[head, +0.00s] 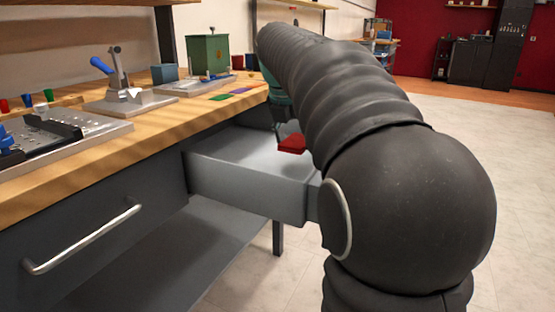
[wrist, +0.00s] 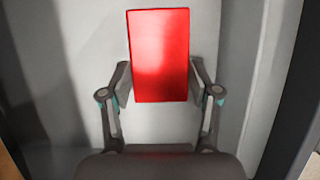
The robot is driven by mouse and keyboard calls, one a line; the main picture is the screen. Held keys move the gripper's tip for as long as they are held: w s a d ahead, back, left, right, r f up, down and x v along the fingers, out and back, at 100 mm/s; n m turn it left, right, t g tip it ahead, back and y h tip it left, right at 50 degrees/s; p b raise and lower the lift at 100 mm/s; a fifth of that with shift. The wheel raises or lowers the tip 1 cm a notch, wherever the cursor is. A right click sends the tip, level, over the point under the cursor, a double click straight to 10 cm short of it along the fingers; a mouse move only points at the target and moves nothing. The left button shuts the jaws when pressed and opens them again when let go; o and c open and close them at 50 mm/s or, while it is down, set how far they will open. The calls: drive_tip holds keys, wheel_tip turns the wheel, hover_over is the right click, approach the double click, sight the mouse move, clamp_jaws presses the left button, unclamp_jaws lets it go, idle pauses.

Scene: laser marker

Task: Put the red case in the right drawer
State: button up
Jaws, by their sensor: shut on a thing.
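The red case (head: 292,144) shows in the head view just above the open right drawer (head: 245,178), near its right part. In the wrist view the red case (wrist: 159,55) is a flat upright rectangle between the two fingers of my gripper (wrist: 160,85). My gripper is shut on the case, with one finger at each side edge. The grey drawer floor (wrist: 75,45) lies behind the case in that view. I cannot tell whether the case touches the floor. My arm hides part of the drawer and most of the gripper in the head view.
The left drawer (head: 85,240) is shut, with a bar handle. The wooden bench top (head: 160,120) above holds a green box (head: 208,55), a blue-handled clamp (head: 112,80) and a metal fixture plate (head: 60,140). Drawer walls (wrist: 240,60) stand close at the right in the wrist view.

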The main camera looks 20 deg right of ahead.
sight(285, 166)
drive_tip(key=w+f, duration=0.1)
drive_tip(key=w+a+f, duration=0.1)
drive_tip(key=w, duration=0.1)
drive_tip(key=shift+w+f, duration=0.15)
drive_tip(key=shift+w, duration=0.15)
drive_tip(key=shift+f+b, duration=0.85)
drive_tip(key=shift+f, duration=1.05)
drive_tip(key=shift+f, duration=0.2)
drive_tip(key=o, duration=1.2)
drive_tip(key=p+v, duration=0.3)
drive_tip(key=v, duration=0.9)
drive_tip(key=shift+d+r, duration=0.1)
drive_tip(key=shift+r, duration=0.05)
